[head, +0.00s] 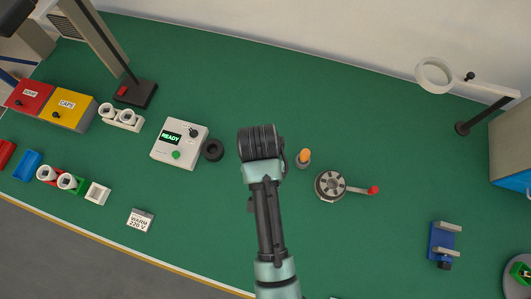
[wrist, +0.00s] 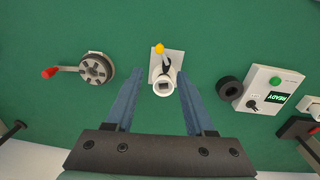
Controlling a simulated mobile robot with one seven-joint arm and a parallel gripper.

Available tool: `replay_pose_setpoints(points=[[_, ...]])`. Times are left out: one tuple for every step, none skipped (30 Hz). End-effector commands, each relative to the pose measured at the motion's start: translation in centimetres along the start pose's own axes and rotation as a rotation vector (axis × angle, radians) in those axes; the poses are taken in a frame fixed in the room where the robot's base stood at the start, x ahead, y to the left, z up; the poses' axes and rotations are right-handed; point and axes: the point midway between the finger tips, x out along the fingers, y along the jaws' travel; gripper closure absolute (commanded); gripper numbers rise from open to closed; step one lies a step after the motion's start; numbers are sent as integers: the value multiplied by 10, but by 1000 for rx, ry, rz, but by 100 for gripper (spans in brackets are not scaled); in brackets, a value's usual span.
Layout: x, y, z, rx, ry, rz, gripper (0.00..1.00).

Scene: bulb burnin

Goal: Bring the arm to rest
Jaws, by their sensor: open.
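My arm reaches over the green bench, with my gripper's wrist end (head: 262,145) above its middle in the head view; the fingers are hidden there. In the wrist view my gripper (wrist: 159,76) has its two blue fingers apart, with nothing held between them. Whether the fingers touch these cannot be told. In the head view an orange-tipped piece (head: 305,155) shows just right of my wrist.
A tester box (head: 180,155) reading READY and a black ring (head: 213,150) stand left. A reel with a red-knobbed crank (head: 331,186) stands right. A blue clamp-like stand (head: 441,241) is at right.

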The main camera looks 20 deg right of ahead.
Motion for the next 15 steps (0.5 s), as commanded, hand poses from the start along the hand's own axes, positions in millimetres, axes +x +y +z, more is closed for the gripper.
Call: replay_pose_setpoints(points=[[0,0,0,0,0,0,46],[0,0,0,0,0,0,46],[0,0,0,0,0,0,46],[0,0,0,0,0,0,46],[0,0,0,0,0,0,46],[0,0,0,0,0,0,46],[0,0,0,0,0,0,46],[0,0,0,0,0,0,46],[0,0,0,0,0,0,46],[0,0,0,0,0,0,46],[0,0,0,0,0,0,46],[0,0,0,0,0,0,46],[-1,-2,-4,-3,14,-6,46],[-5,-5,-10,-8,37,-16,46],[-12,-11,-21,-18,82,-35,46]])
